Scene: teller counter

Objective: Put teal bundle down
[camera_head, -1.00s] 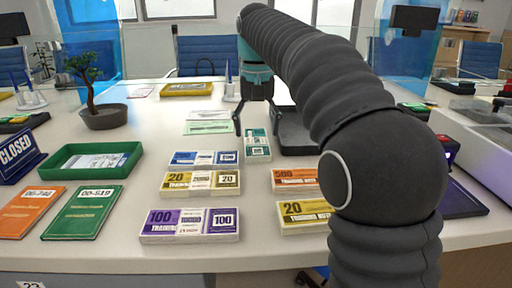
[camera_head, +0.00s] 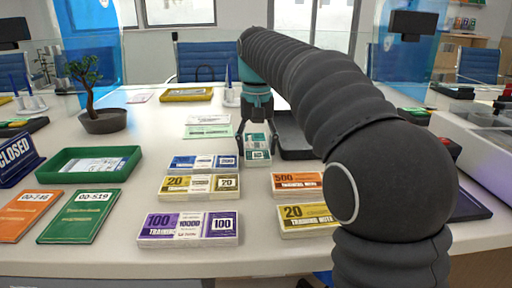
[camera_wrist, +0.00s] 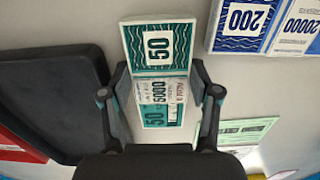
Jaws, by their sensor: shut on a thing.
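The teal bundle (camera_head: 257,157) is a banded stack marked 50, to the right of the blue 200 bundle on the white counter. My gripper (camera_head: 257,149) points down over it with a finger along each long side. In the wrist view the teal bundle (camera_wrist: 159,45) lies lengthwise between the fingers of my gripper (camera_wrist: 162,92), and its far end sticks out beyond them. The gripper is shut on it. I cannot tell whether its underside touches the counter.
Left of it are the blue 200 bundle (camera_head: 205,161), the yellow 20 bundle (camera_head: 200,186) and the purple 100 bundle (camera_head: 187,229). An orange 500 bundle (camera_head: 297,183) lies to the right. A dark tray (camera_wrist: 50,105) is close beside my gripper.

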